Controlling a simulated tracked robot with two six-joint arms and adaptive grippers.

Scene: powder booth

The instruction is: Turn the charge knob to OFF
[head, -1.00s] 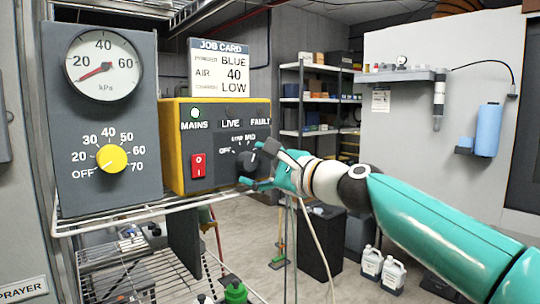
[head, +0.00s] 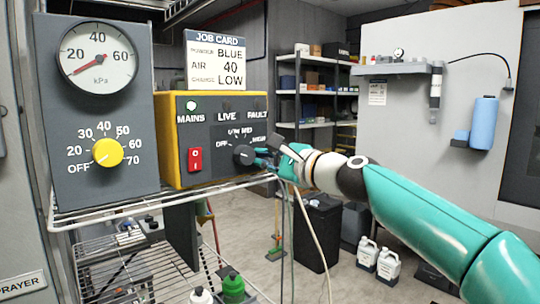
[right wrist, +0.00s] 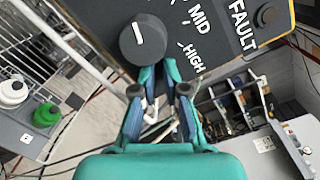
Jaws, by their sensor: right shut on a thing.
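The charge knob (head: 244,155) is a dark round dial on the yellow and grey control box (head: 225,166). OFF, LOW, MID and HIGH are printed around it. In the right wrist view the knob (right wrist: 147,46) has a white mark pointing up and left, away from MID and HIGH; OFF is outside that view. My right gripper (head: 272,159) is at the knob's right side in the head view, its fingers closed in on it. In the wrist view its fingertips (right wrist: 160,84) stay a little apart, and their contact with the knob is unclear. My left gripper is not in view.
A red rocker switch (head: 195,159) sits left of the knob. A yellow air knob (head: 107,152) and a pressure gauge (head: 99,53) are on the left panel. The job card (head: 215,60) reads CHARGE LOW. A wire shelf (head: 150,203) runs below the box.

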